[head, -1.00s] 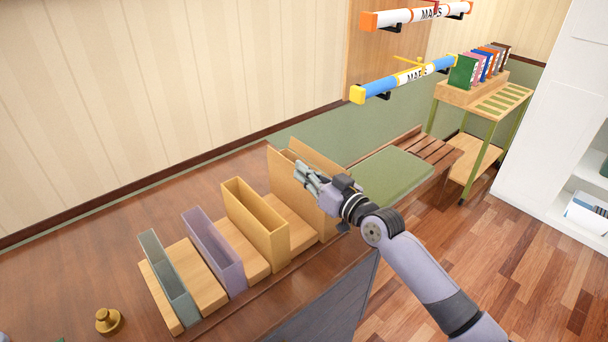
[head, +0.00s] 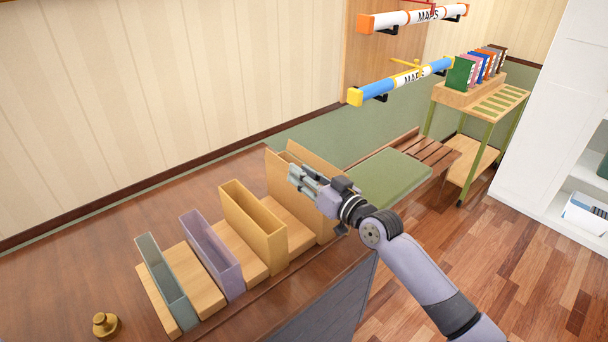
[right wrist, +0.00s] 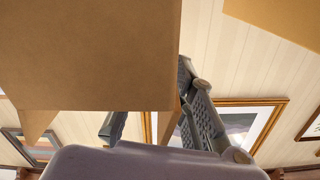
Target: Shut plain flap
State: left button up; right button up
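The plain tan box (head: 280,180) is the rightmost in a row of narrow upright boxes. A tall plain panel, seemingly its flap (head: 320,165), stands angled away from it on the right. My right gripper (head: 293,180) is at the box's upper front, over the space between its panels. Its fingers are apart in the right wrist view (right wrist: 160,120), with a plain tan board (right wrist: 90,50) close in front, partly hiding them. I cannot tell whether they touch it. My left gripper is out of view.
Yellow (head: 253,225), purple (head: 212,255) and grey-blue (head: 165,280) boxes stand left along the desk (head: 100,240). A brass knob-like object (head: 105,325) sits at the front left. A green-cushioned bench (head: 388,180) lies to the right.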

jog(key=v, duration=1.2)
